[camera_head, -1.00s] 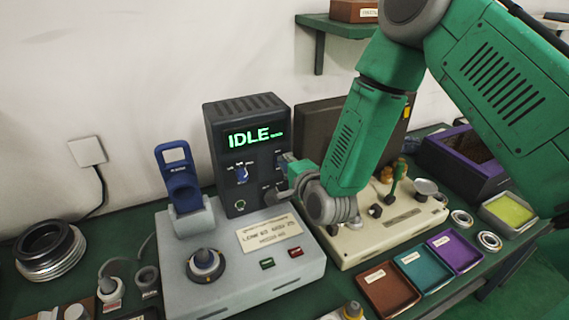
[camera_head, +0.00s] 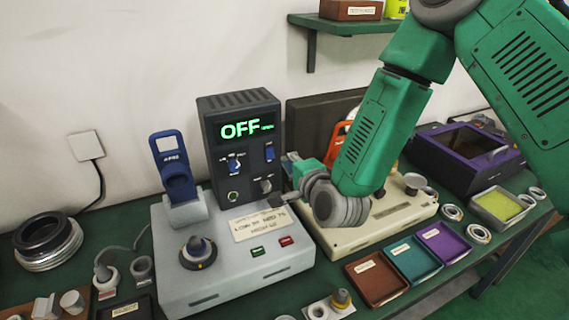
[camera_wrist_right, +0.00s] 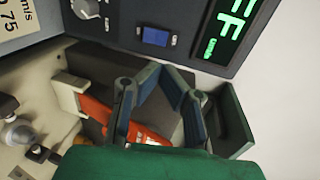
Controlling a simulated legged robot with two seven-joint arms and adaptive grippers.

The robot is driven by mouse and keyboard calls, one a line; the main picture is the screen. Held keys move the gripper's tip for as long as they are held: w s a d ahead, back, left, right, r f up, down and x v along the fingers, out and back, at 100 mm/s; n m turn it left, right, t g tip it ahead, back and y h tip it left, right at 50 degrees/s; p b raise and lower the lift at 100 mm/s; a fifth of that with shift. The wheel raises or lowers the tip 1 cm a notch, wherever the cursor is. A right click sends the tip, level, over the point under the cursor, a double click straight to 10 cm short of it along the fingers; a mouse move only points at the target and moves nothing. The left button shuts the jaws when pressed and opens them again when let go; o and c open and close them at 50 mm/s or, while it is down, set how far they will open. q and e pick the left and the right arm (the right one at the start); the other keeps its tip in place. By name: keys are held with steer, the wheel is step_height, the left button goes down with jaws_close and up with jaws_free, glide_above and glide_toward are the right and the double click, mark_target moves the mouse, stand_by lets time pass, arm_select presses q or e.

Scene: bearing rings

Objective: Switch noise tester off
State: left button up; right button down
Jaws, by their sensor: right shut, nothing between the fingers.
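The noise tester is a light grey base (camera_head: 215,285) with a dark upright panel (camera_head: 215,187) at its back. The panel's screen (camera_head: 247,128) reads "OFF" in green. Below it are a blue knob (camera_head: 234,166), a blue rocker switch (camera_head: 269,152) and a grey knob (camera_head: 265,185). In the right wrist view the rocker (camera_wrist_right: 155,37) and part of the screen (camera_wrist_right: 232,25) show. My right gripper (camera_head: 290,178) is just right of the panel, apart from the rocker. Its fingers are shut on nothing. My left gripper is not in view.
A cream fixture box (camera_head: 335,240) stands close to the right, partly behind my right arm. Brown, teal and purple trays (camera_head: 412,262) lie in front of it. A blue handheld device (camera_head: 175,170) stands on the tester's left. A dark bearing ring (camera_head: 45,240) lies far left.

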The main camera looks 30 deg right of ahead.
steer(key=s+r, duration=0.2)
steer(key=s, duration=0.3)
steer(key=shift+s+a+r+b, duration=0.3)
steer(key=shift+a+r+b, duration=0.05)
steer(key=shift+r+b, duration=0.05)
steer(key=shift+s+d, duration=0.1)
steer(key=shift+d, duration=0.05)
